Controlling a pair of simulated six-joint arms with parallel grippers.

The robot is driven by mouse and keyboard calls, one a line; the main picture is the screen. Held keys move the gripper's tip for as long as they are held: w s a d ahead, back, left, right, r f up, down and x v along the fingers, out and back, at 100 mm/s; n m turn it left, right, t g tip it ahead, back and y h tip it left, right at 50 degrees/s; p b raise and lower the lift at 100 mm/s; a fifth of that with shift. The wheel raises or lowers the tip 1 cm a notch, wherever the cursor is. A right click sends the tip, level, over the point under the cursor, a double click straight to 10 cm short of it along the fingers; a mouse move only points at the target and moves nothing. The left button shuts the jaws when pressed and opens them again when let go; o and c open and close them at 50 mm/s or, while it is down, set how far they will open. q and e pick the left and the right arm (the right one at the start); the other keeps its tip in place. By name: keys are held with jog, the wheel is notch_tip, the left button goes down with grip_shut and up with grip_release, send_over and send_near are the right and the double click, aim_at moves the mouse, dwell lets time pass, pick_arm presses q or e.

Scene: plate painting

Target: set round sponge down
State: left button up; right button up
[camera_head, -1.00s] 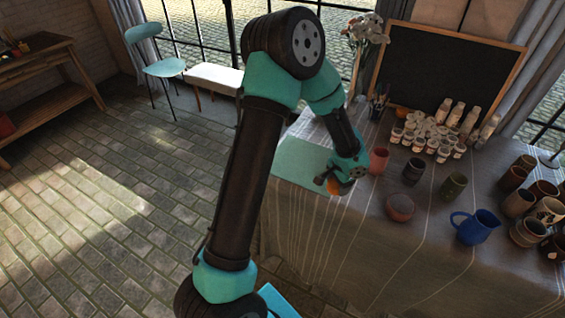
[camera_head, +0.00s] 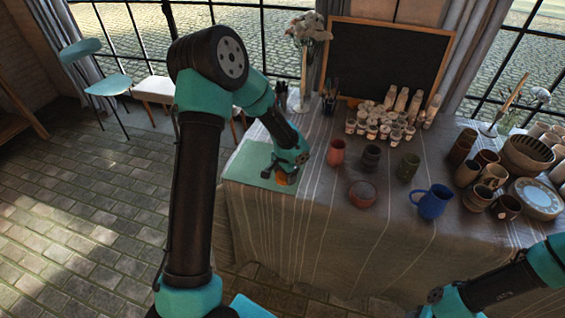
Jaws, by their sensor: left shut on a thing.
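The round sponge (camera_head: 281,179) is a small orange patch under my left gripper (camera_head: 280,175), mostly hidden by the jaws. My left gripper is shut on it, low over the pale green mat (camera_head: 247,162) at the left end of the table. I cannot tell whether the sponge touches the mat. My right arm comes in at the lower right corner, and its gripper end (camera_head: 437,297) is small, dark and in front of the table; its jaws are not clear.
A pink cup (camera_head: 336,151), a dark cup (camera_head: 371,158) and a red bowl (camera_head: 362,194) stand right of the mat. A blackboard (camera_head: 384,60) stands behind.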

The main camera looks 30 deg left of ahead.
pick_arm(q)
jog(key=w+a, duration=0.1)
jog(key=w, duration=0.2)
jog(key=w+a, duration=0.2)
jog(key=w, duration=0.1)
jog(key=w+a+f, duration=0.1)
jog(key=w+a, duration=0.1)
jog(key=w, duration=0.1)
jog(key=shift+w+a, duration=0.1)
jog(key=shift+a, duration=0.15)
jog(key=shift+f, duration=0.1)
jog(key=shift+f, duration=1.65)
jog(key=shift+f, duration=0.2)
jog(key=o, duration=0.8)
jog(key=shift+o, duration=0.2)
jog(key=shift+r, duration=0.15)
